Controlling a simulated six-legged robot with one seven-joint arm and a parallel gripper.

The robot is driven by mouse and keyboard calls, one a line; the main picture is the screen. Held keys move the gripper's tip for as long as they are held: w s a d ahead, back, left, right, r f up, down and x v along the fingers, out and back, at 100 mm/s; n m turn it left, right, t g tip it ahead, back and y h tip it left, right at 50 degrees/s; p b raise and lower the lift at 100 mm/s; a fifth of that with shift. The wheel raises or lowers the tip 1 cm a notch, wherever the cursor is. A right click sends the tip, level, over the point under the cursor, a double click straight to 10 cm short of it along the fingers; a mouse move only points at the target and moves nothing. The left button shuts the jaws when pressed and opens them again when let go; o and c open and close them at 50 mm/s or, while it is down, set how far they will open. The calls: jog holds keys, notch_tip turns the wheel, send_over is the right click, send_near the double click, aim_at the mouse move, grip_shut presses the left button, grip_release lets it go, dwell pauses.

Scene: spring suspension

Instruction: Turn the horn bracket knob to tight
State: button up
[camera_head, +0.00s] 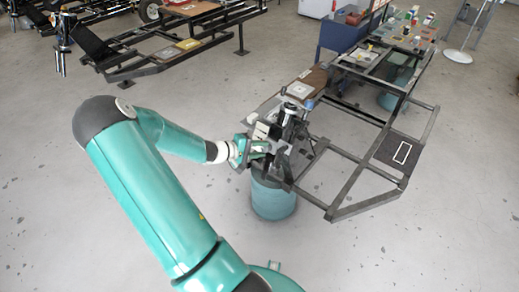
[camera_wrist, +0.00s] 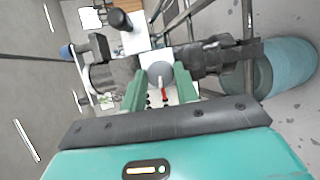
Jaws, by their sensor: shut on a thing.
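In the wrist view, a round grey knob (camera_wrist: 160,72) sits on a pale plate between the two green fingers of my gripper (camera_wrist: 160,88). The fingers are closed in on its sides. A small red mark (camera_wrist: 164,94) shows just below the knob, with small dark marks beside it. In the head view my gripper (camera_head: 262,150) reaches the near left side of the dark suspension assembly (camera_head: 291,122) on the frame. The knob cannot be made out there, hidden by the gripper and nearby parts.
The assembly stands at the near end of a black metal frame (camera_head: 345,214). A teal drum (camera_head: 273,200) stands under it. A board with a white square plate (camera_head: 299,90) lies behind. Another frame (camera_head: 150,57) stands back left. Floor between the frames is clear.

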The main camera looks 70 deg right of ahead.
jog(key=o, duration=1)
jog(key=shift+c, duration=0.2)
jog(key=v, duration=1.4)
jog(key=shift+f, duration=0.1)
